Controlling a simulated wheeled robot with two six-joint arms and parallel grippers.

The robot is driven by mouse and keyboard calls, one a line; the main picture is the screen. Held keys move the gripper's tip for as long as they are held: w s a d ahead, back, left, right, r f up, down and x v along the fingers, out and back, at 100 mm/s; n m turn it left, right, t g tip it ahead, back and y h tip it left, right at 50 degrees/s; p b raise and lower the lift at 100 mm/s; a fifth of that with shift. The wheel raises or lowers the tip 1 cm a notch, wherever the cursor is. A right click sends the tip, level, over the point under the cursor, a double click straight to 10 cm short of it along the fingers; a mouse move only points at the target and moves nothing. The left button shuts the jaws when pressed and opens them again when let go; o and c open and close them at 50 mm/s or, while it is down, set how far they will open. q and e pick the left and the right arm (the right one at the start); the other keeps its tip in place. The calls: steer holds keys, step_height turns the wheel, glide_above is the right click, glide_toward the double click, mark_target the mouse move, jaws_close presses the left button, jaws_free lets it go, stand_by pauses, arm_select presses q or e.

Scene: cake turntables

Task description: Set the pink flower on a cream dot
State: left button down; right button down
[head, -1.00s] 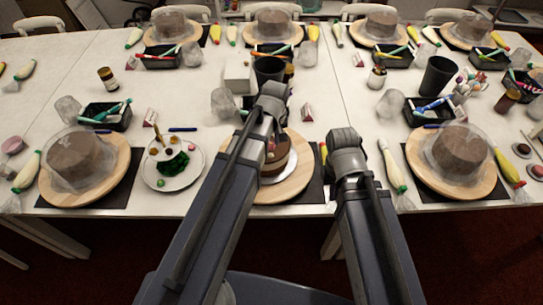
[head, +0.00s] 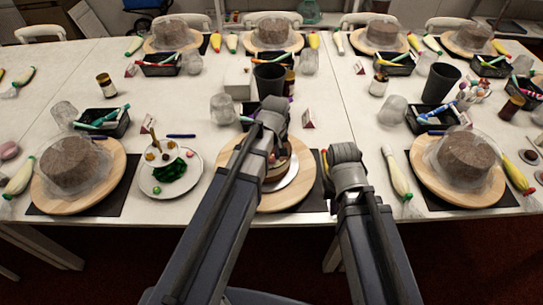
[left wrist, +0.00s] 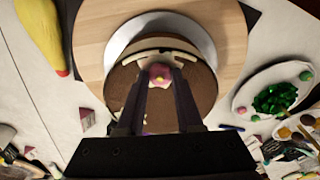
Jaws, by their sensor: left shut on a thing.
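The chocolate cake (head: 287,169) sits on a silver board on a round wooden turntable (head: 245,183), partly hidden by my left arm. In the left wrist view the cake (left wrist: 205,85) has pale cream (left wrist: 140,61) on its top. The pink flower (left wrist: 160,73) is between the tips of my left gripper (left wrist: 160,80), which is shut on it over the cake top, close to the cream. I cannot tell whether the flower touches the cream. In the head view my left arm hides that gripper. My right arm shows right of the cake, but its fingertips do not show.
A white plate (head: 150,186) with green pieces and small decorations stands left of the turntable. A black cup (head: 269,82) stands behind the cake. A yellow piping bag (left wrist: 42,35) lies beside the turntable. Wrapped cakes (head: 75,163) (head: 466,152) stand on either side.

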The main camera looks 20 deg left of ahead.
arm_select(q)
steer(key=c, duration=0.6)
jaws_free()
steer(key=shift+f, duration=0.1)
steer(key=shift+o, duration=0.2)
step_height(320, 180, up, 12)
steer(key=s+d+p, duration=0.1)
steer(key=p, duration=1.1)
steer(key=s+d+m+g, duration=0.1)
steer(key=s+d+m, duration=0.8)
steer(key=s+m, duration=0.2)
steer(key=shift+s+d, duration=0.2)
steer(key=shift+s, duration=0.9)
